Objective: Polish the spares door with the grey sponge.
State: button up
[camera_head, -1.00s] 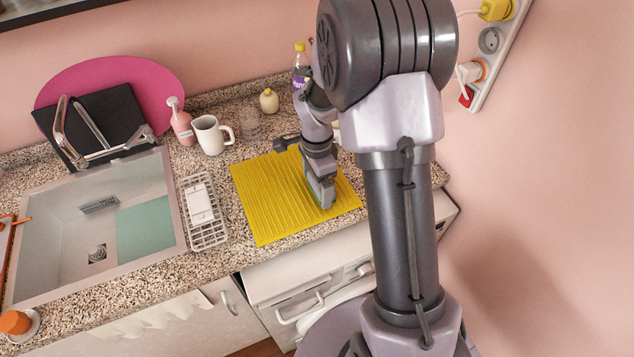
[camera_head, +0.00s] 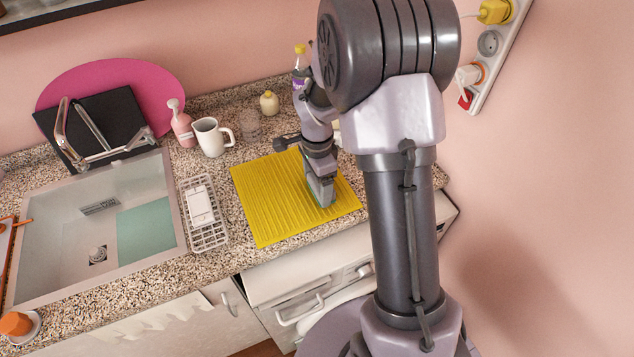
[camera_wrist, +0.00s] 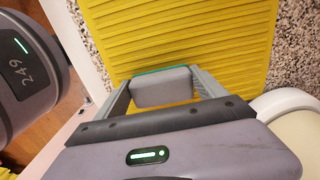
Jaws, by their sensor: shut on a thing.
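The grey sponge (camera_wrist: 160,88), with a teal layer along one edge, is between the two fingers of my gripper (camera_wrist: 163,92) in the wrist view. My gripper (camera_head: 321,198) is shut on it, low over the yellow ribbed mat (camera_head: 268,205) on the counter. Only a bit of teal shows at the fingertips in the head view. I cannot tell whether the sponge touches the mat. Pale cabinet fronts with handles are below the counter, one left (camera_head: 180,325) and one under the mat (camera_head: 290,285). No label shows which is the spares door.
A white mug (camera_head: 208,138), a pink pump bottle (camera_head: 181,125) and a small cream bottle (camera_head: 269,102) stand behind the mat. A wire rack (camera_head: 207,236) lies between mat and sink (camera_head: 60,245). A power strip (camera_head: 489,45) hangs on the right wall.

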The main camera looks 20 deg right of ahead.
jog(key=shift+c, duration=0.7)
notch_tip(320, 180, up, 6)
jog(key=p, duration=0.4)
jog(key=shift+r, duration=0.1)
